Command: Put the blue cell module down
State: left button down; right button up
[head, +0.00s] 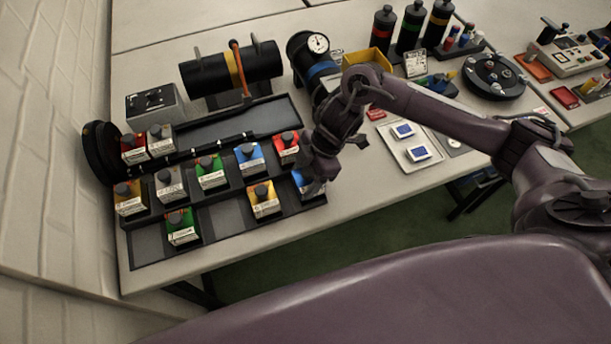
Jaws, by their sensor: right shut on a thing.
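A blue cell module (304,182) with a dark round knob is at the right end of the rack's front rows. My right gripper (312,187) is shut on it from above and hides part of it. The module is at or just above the rack (232,217); I cannot tell whether it touches the bottom. A second blue module (249,159) stands in the row behind, to the left. My left gripper is not in view.
Other modules stand close by: yellow (263,200), red (285,149) and green (183,227). Bare rack slots lie at the front. A white tray (412,146) lies right of my gripper.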

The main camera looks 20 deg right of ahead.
jog(key=shift+f, duration=0.4)
jog(key=shift+f, duration=0.1)
jog(key=o, duration=1.1)
jog(key=shift+f, duration=0.1)
jog(key=shift+c, duration=0.2)
jog(key=shift+r, duration=0.3)
jog(key=v, duration=1.1)
jog(key=shift+d+r, duration=0.25)
jog(key=shift+r, duration=0.1)
jog(key=shift+s+f, duration=0.1)
